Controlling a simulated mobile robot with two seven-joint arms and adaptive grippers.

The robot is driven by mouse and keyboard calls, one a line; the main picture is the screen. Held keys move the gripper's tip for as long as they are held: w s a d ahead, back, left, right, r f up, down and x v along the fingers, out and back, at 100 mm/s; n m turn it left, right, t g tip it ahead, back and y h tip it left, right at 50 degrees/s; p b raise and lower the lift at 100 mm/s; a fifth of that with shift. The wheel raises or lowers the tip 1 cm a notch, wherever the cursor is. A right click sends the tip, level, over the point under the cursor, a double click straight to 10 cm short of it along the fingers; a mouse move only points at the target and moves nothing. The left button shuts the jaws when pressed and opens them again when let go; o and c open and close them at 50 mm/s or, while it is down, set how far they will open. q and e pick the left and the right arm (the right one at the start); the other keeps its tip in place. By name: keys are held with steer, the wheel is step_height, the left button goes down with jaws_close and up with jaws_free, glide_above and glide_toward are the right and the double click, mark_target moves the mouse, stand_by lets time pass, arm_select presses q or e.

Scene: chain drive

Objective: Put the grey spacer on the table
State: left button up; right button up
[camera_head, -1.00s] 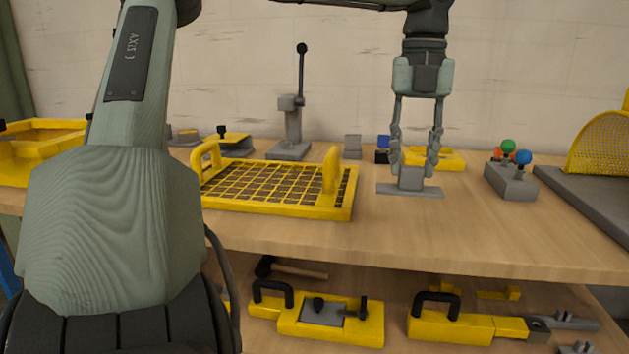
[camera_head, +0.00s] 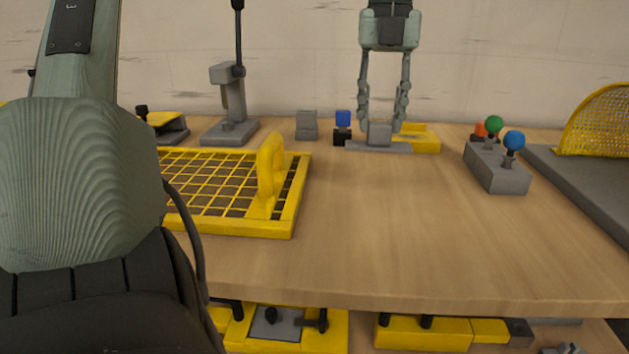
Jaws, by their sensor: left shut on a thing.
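The grey spacer (camera_head: 380,146), a small block on a flat, wide plate, is at the back middle of the table. My left gripper (camera_head: 380,126) points straight down and is shut on the spacer's upright block. The plate looks level and covers part of a yellow block behind it. I cannot tell whether the plate touches the table (camera_head: 400,220) or hangs a little above it. My right gripper is not in view.
A yellow grate with a handle (camera_head: 270,175) lies left of centre. A grey lever press (camera_head: 230,128), a small grey block (camera_head: 307,125) and a blue-topped piece (camera_head: 343,122) stand behind. A grey control box (camera_head: 497,168) is at right. The table's front middle is clear.

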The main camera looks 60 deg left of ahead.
arm_select(q)
steer(key=shift+d+f, duration=0.1)
steer(key=shift+d, duration=0.25)
steer(key=shift+w+d+f, duration=0.3)
steer(key=shift+d+f, duration=1.5)
steer(key=shift+w+d+f, duration=0.25)
steer(key=shift+d+f, duration=1.55)
steer(key=shift+d, duration=0.05)
steer(key=shift+w+d+f, duration=0.3)
steer(key=shift+d+f, duration=1.5)
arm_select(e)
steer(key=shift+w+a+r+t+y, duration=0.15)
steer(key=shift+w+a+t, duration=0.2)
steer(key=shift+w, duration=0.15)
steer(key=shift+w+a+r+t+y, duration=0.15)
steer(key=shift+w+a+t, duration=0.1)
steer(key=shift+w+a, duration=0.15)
arm_select(q)
steer(key=shift+b, duration=0.3)
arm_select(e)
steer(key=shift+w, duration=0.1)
arm_select(q)
steer(key=o, duration=1.2)
steer(key=shift+o, duration=0.2)
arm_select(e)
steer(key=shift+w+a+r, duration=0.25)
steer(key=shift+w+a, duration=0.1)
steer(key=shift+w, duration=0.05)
